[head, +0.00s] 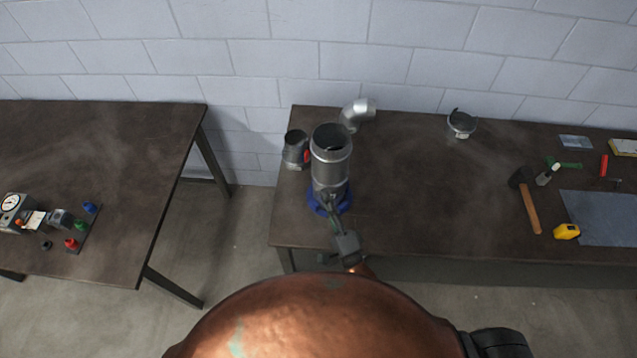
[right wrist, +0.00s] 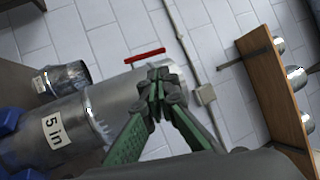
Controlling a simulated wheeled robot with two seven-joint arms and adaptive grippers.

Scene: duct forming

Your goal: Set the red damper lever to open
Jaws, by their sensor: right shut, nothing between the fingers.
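A tall grey metal duct (head: 331,165) stands upright in a blue ring base (head: 318,208) near the left end of the right table. In the right wrist view the duct (right wrist: 100,105) appears lying sideways, with a "5 in" label. The red damper lever (right wrist: 145,55) shows as a bar on the duct's far side; in the head view only a small red part (head: 307,156) shows at the duct's left. My right gripper (head: 335,222) is shut and empty at the duct's near side. In the right wrist view its fingertips (right wrist: 160,73) overlap the duct's image, below the lever; contact cannot be told. My left gripper is not in view.
A short duct piece (head: 295,150) stands left of the duct, and a metal elbow (head: 357,113) lies behind it. A collar (head: 461,124), a hammer (head: 526,200) and a tape measure (head: 566,232) are farther right. The table's middle is clear.

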